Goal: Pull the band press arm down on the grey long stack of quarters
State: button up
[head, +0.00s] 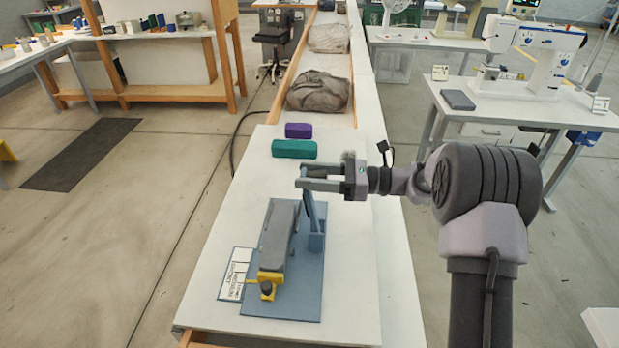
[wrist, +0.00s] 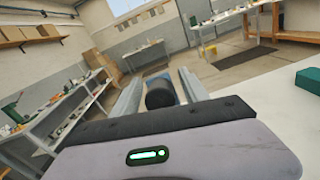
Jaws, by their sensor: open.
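The blue-grey press base (head: 305,290) lies on the white bench. A long grey stack (head: 278,235) lies lengthwise on it, with a yellow clamp (head: 268,285) with a dark knob at its near end. The press's blue arm (head: 308,208) stands raised and slightly tilted beside the stack's far right side. My gripper (head: 312,178) is at the arm's top end. In the wrist view, a black cylindrical grip (wrist: 160,94) shows between the two open fingers, with blue behind it. I cannot tell whether the fingers touch it.
A printed white card (head: 236,275) lies left of the base. A teal block (head: 294,149) and a purple block (head: 298,130) sit farther back on the bench. A grey bag (head: 318,92) lies beyond them.

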grip_shut()
dwell(0.3)
jog(key=shift+r, duration=0.1)
dwell(1.1)
